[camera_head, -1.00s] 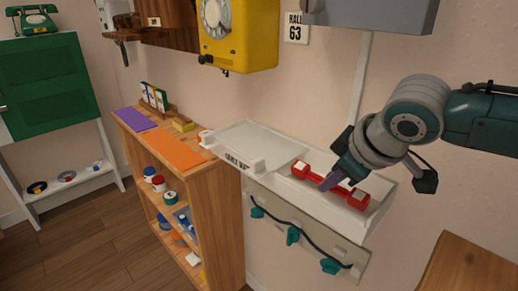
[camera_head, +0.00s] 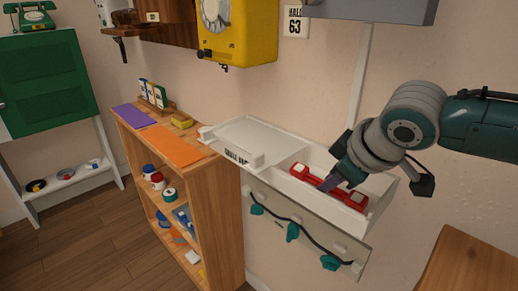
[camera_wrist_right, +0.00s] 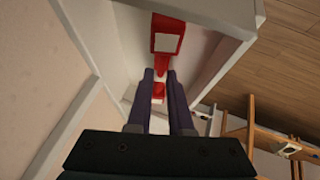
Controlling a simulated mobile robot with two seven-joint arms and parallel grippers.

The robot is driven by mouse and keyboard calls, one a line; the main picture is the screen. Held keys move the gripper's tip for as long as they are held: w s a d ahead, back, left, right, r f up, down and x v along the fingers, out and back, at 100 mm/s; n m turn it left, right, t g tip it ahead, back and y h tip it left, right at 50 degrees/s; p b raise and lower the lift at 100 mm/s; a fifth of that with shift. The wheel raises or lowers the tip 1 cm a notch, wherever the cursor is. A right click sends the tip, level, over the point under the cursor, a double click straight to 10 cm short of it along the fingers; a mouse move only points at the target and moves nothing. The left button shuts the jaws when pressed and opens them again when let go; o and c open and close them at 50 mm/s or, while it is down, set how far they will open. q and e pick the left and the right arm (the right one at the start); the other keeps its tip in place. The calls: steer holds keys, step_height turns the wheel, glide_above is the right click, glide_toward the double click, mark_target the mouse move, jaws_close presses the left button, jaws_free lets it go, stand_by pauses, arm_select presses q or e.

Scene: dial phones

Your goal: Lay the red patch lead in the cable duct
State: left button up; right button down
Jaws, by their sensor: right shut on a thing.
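The red patch lead (camera_head: 348,198) is a straight red piece with pale labels on its two end blocks. It lies lengthwise inside the open right part of the white cable duct (camera_head: 325,207) on the wall. My right gripper (camera_head: 329,186) comes in from the right and is shut on the middle of the lead. In the right wrist view the dark fingers (camera_wrist_right: 160,76) straddle the lead's thin middle, with one end block (camera_wrist_right: 167,36) beyond them. Whether the lead touches the duct floor I cannot tell. My left gripper is out of view.
A white cover (camera_head: 262,138) spans the duct's left part. Below hangs a panel with teal clips and a dark cable (camera_head: 292,232). A wooden shelf (camera_head: 222,200) stands to the left and a yellow dial phone (camera_head: 238,35) hangs above. A wooden surface (camera_head: 470,262) is at lower right.

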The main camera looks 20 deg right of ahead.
steer(key=c, duration=0.7)
jaws_free()
steer(key=shift+c, duration=0.2)
steer(key=shift+s+r, duration=0.15)
steer(key=shift+r, duration=0.05)
steer(key=p+v, duration=0.4)
steer(key=v, duration=0.5)
steer(key=shift+r, duration=0.2)
steer(key=shift+s, duration=0.1)
